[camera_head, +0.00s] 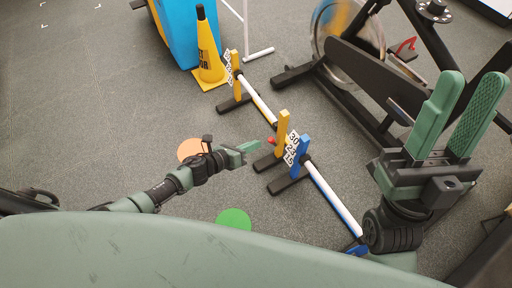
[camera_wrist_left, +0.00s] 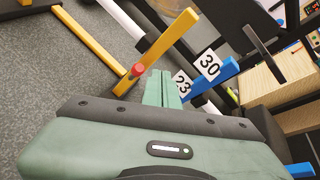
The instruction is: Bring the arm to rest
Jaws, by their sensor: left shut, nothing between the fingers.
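My left gripper (camera_head: 250,147) reaches in from the left over the floor, just left of the yellow hurdle post. Its green fingers are together and empty; they also show side by side in the left wrist view (camera_wrist_left: 162,88). My right gripper (camera_head: 473,82) is raised at the right of the head view, pointing up. Its two green fingers stand apart with an empty gap between them. No plates are in view.
Hurdles with yellow (camera_head: 283,133) and blue (camera_head: 300,157) posts and white bars stand ahead of my left gripper. A yellow cone (camera_head: 208,57), a blue box (camera_head: 190,30) and an exercise bike (camera_head: 350,80) stand behind. Grey floor (camera_head: 90,110) is clear at left.

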